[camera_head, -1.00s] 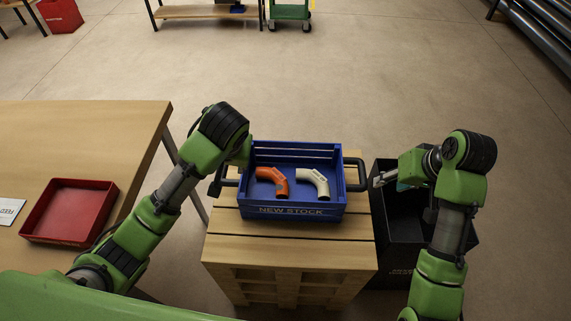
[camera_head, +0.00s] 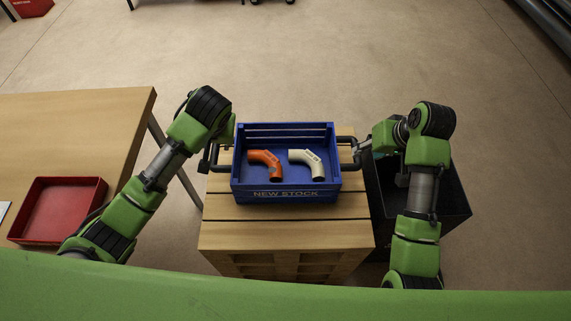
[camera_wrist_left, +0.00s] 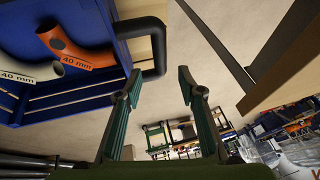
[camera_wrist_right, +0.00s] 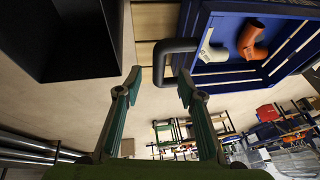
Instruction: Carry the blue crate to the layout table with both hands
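The blue crate (camera_head: 285,194), marked NEW STOCK, stands upright on the wooden pallet stack (camera_head: 285,236). It holds an orange pipe elbow (camera_head: 265,163) and a cream pipe elbow (camera_head: 307,162). My left gripper (camera_wrist_left: 160,80) is open by the crate's left black handle (camera_wrist_left: 153,48), whose bar shows between and beyond the fingertips. My right gripper (camera_wrist_right: 160,82) is open, with the right black handle (camera_wrist_right: 162,62) between and just beyond its fingertips. Neither gripper is closed on a handle. A wooden table (camera_head: 75,125), probably the layout table, is at the left.
A red tray (camera_head: 98,193) lies on the wooden table near its right edge. A black bin (camera_head: 455,205) stands on the floor right of the pallet stack, below my right arm. The floor (camera_head: 300,60) beyond the crate is clear. Racks show at the far edge.

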